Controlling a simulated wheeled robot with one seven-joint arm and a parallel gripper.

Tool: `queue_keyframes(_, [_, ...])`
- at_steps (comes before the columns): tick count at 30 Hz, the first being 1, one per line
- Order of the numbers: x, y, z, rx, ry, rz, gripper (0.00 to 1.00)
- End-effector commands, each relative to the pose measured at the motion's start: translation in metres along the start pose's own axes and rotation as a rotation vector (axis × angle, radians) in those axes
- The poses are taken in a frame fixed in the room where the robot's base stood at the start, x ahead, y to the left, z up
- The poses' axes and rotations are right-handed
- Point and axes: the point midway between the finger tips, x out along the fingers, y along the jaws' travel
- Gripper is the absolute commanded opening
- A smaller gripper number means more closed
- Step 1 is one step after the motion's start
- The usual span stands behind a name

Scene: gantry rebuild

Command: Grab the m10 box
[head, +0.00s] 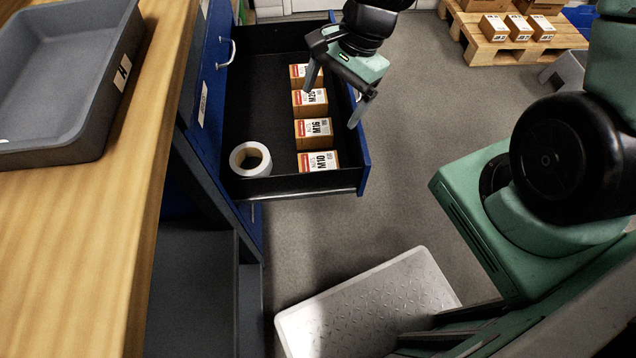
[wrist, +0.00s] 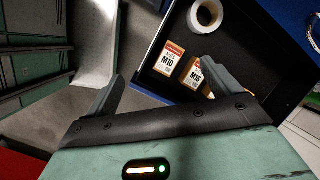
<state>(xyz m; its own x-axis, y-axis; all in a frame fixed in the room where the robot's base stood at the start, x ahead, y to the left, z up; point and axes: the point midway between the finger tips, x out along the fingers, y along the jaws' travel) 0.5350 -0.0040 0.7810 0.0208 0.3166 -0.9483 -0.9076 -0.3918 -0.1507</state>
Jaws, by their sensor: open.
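The M10 box (head: 318,161) is the nearest of a row of small brown boxes with red-and-white labels in the open drawer (head: 262,183). It stands close to the drawer's front-end wall in the head view. In the wrist view the M10 box (wrist: 168,58) shows between the fingertips, beyond them. My gripper (head: 332,104) is open and empty, above the drawer's right side near the M16 and M20 boxes. Both fingers of my gripper (wrist: 165,75) show in the wrist view, apart from the M10 box.
The M16 box (head: 313,133), M20 box (head: 309,102) and a partly hidden box (head: 298,72) stand behind in the row. A white tape roll (head: 250,160) lies left of the M10 box. A grey tray (head: 70,75) sits on the wooden bench. A pallet (head: 510,45) with boxes stands behind.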

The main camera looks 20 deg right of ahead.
Motion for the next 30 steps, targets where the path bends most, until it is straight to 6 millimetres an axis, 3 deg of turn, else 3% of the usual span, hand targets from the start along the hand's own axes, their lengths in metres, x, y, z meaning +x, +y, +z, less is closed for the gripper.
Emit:
queue_keyframes(1, [0.039, 0.004, -0.025, 0.127, -0.010, -0.016, 0.89])
queue_keyframes(3, [0.063, 0.006, -0.047, 0.289, -0.020, -0.040, 0.89])
queue_keyframes(6, [0.090, 0.008, -0.074, 0.484, -0.031, -0.069, 0.89])
queue_keyframes(10, [0.110, 0.011, -0.096, 0.651, -0.042, -0.093, 0.89])
queue_keyframes(17, [0.132, 0.011, -0.106, 0.736, -0.049, -0.103, 0.89])
queue_keyframes(30, [0.219, 0.002, -0.104, 0.732, -0.048, -0.102, 0.89])
